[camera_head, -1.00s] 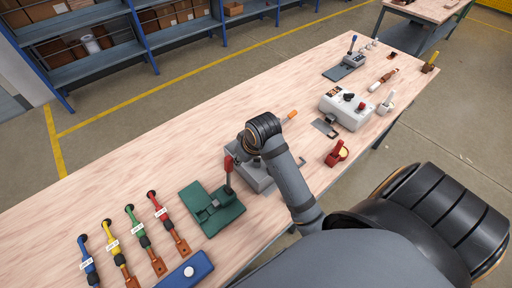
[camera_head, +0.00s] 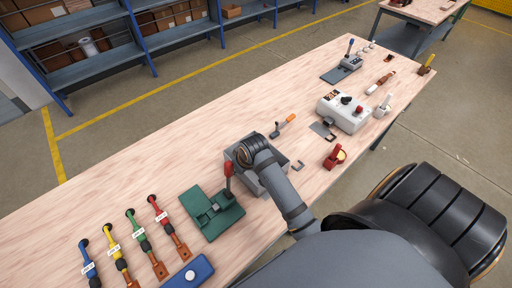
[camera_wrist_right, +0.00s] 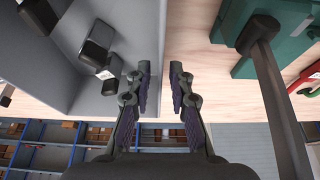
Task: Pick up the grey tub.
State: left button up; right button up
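The grey tub (camera_head: 258,178) stands on the workbench right of the green lever fixture, partly hidden by my right arm in the head view. In the right wrist view the tub (camera_wrist_right: 40,60) fills the left side, with several dark blocks (camera_wrist_right: 97,42) inside. My right gripper (camera_wrist_right: 160,75) is open with a narrow gap. Its fingers lie to either side of the tub's wall edge, the left one over the tub and the right one over bare wood. I cannot tell whether they touch the wall. My left gripper is in neither view.
The green fixture (camera_head: 212,212) with its red-handled lever stands close beside the tub. An orange-handled tool (camera_head: 285,125), a small grey bracket (camera_head: 298,166) and a red device (camera_head: 335,158) lie on the other side. A white control box (camera_head: 343,112) is further back.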

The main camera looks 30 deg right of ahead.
grip_shut()
jog(key=shift+w+r, duration=0.1)
jog(key=shift+r, duration=0.05)
jog(key=shift+r, duration=0.6)
jog(key=s+d+r+p, duration=0.4)
jog(key=s+r+p, duration=0.3)
jog(key=s+r, duration=0.4)
jog(key=s, duration=0.2)
jog(key=shift+s+r, duration=0.3)
jog(key=shift+a, duration=0.1)
